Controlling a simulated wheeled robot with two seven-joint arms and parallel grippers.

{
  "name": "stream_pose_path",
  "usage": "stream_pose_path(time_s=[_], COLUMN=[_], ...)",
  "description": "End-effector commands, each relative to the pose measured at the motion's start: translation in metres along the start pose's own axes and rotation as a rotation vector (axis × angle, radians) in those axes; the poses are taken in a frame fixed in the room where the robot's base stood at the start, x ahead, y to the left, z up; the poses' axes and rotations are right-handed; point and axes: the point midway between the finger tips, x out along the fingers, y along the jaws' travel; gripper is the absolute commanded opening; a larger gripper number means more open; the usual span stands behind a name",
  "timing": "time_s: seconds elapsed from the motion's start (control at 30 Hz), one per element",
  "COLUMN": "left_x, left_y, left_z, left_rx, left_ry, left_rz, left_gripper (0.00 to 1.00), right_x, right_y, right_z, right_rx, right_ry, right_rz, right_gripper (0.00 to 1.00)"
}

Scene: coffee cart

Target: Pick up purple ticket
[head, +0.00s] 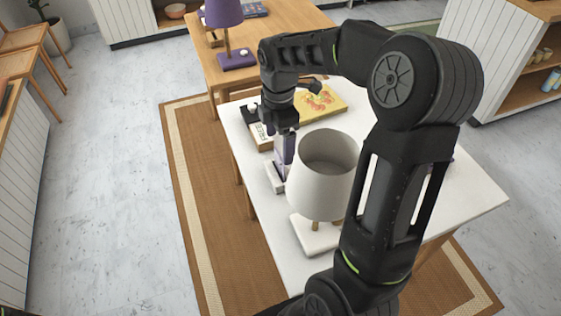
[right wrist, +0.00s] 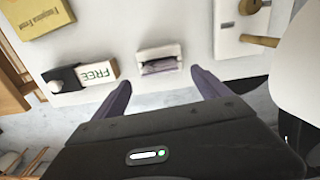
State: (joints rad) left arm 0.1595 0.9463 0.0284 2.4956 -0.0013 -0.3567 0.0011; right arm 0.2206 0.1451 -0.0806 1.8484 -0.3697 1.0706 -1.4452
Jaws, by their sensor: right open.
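The purple ticket (right wrist: 160,66) sits in a small white holder (right wrist: 157,52) on the white table; only a purple strip of it shows. In the head view the holder (head: 272,177) stands left of the white lamp, and my gripper hides most of the ticket there. My right gripper (head: 284,165) points down over the holder. In the right wrist view its two purple-grey fingers (right wrist: 161,78) are apart and empty, with the ticket seen between and beyond their tips. My left gripper is not in view.
A white lamp (head: 325,175) stands close to the right of my gripper. A FREE sign (right wrist: 97,72) with a black end lies left of the holder. A yellow book (head: 322,102) lies farther back. A wooden table with a purple lamp (head: 224,14) stands behind.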

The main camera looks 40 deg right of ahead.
Motion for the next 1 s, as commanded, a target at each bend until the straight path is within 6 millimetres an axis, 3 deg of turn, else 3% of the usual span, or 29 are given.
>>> stream_pose_path(time_s=[0.33, 0.73, 1.0], left_x=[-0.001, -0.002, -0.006], left_y=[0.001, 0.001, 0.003], left_z=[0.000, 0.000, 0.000], left_rx=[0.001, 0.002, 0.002], left_ry=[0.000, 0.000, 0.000], left_rz=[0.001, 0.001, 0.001], left_gripper=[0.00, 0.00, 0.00], right_x=[0.025, 0.032, 0.069], right_y=[-0.001, -0.001, -0.001], right_z=[0.000, -0.001, -0.001], right_rx=[0.001, 0.001, 0.002], right_ry=[0.000, 0.000, 0.001], right_rz=[-0.003, -0.003, -0.004], right_gripper=[0.85, 0.85, 0.85])
